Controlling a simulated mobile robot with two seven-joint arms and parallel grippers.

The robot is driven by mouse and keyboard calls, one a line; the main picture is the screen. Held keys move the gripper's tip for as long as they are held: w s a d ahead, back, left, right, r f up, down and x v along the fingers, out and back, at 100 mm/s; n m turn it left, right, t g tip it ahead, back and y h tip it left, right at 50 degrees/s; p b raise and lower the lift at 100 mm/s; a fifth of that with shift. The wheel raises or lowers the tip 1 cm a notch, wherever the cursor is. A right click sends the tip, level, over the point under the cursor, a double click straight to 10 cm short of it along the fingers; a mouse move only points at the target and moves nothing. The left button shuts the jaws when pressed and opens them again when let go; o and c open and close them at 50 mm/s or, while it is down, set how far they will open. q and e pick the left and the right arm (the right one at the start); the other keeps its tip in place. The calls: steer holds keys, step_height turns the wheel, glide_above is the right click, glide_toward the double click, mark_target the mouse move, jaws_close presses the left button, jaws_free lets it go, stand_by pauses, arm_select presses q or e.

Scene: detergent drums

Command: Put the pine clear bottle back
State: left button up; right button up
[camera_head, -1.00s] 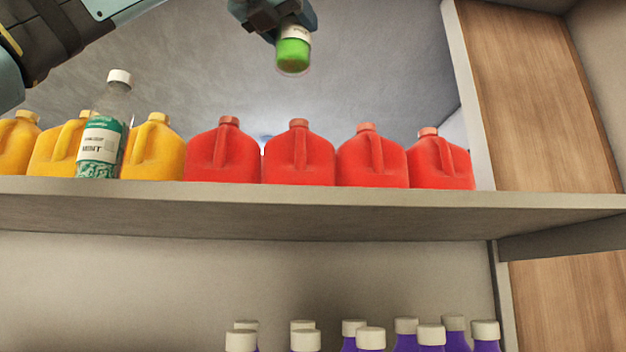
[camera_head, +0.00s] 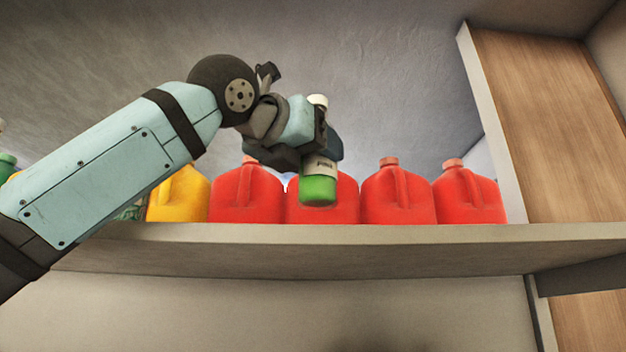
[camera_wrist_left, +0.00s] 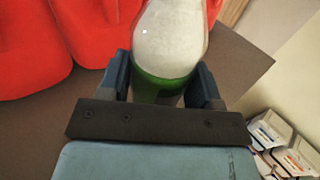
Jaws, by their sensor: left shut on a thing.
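The pine clear bottle (camera_head: 318,190), with a white cap, a pale label and green contents, is held upright by my left gripper (camera_head: 322,150). The gripper is shut around its middle. In the head view the bottle is in front of a red jug, with its bottom a little above the shelf's front edge line; I cannot tell whether it touches the shelf. In the left wrist view the bottle (camera_wrist_left: 168,50) stands between the two fingers (camera_wrist_left: 160,82), with red jugs to its left. My right gripper is not in view.
Several red jugs (camera_head: 398,195) and a yellow jug (camera_head: 180,195) line the shelf (camera_head: 400,236). My left arm hides most of the shelf's left part. A wooden side panel (camera_head: 545,120) bounds the right. White-and-blue packs (camera_wrist_left: 285,145) show low in the wrist view.

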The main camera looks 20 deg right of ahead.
mark_target(305, 179)
arm_select(q)
step_height(305, 179, down, 4)
steer(key=shift+r, duration=0.1)
steer(key=shift+w+f, duration=0.1)
steer(key=shift+f, duration=0.1)
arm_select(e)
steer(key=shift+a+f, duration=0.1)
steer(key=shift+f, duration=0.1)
arm_select(q)
steer(key=shift+s+f, duration=0.1)
steer(key=shift+s, duration=0.1)
steer(key=o, duration=1)
steer(key=shift+f, duration=0.1)
steer(key=shift+o, duration=0.5)
steer(key=shift+w, duration=0.1)
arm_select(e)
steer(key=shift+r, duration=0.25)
